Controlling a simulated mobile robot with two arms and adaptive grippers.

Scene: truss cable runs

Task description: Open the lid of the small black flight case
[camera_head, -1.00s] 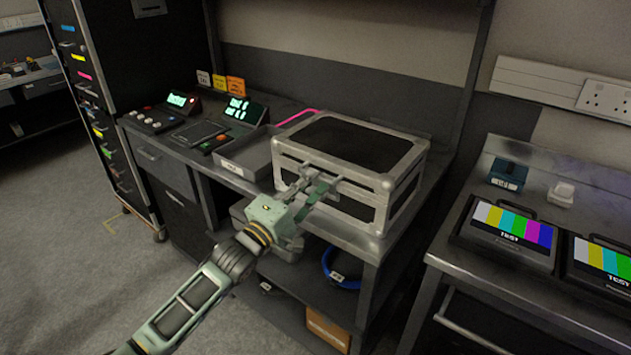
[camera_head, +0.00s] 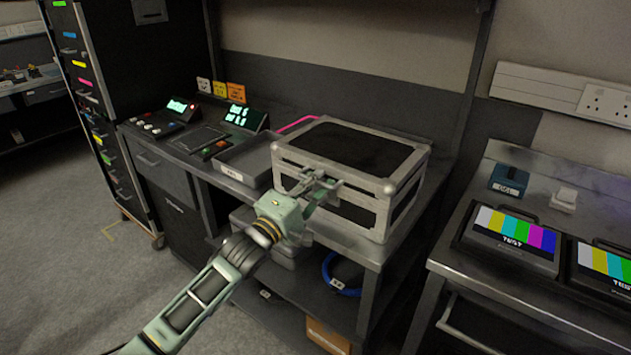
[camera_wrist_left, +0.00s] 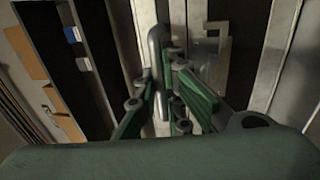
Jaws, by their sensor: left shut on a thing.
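The small black flight case (camera_head: 348,148), with silver edges and corners, stands on the grey workbench. Its lid looks closed, or nearly so; I cannot tell whether there is a narrow gap. My left gripper (camera_head: 325,186) is at the middle of the case's front, just below the lid's front edge. It is shut on a fitting at the lid's front edge, which the fingers partly hide. In the left wrist view the green fingers (camera_wrist_left: 172,92) close together beside a rounded grey bar (camera_wrist_left: 157,48) on the case front. My right gripper is not in view.
Another bench on the right holds test monitors (camera_head: 514,240). A blue cable coil (camera_head: 340,275) lies on the shelf below.

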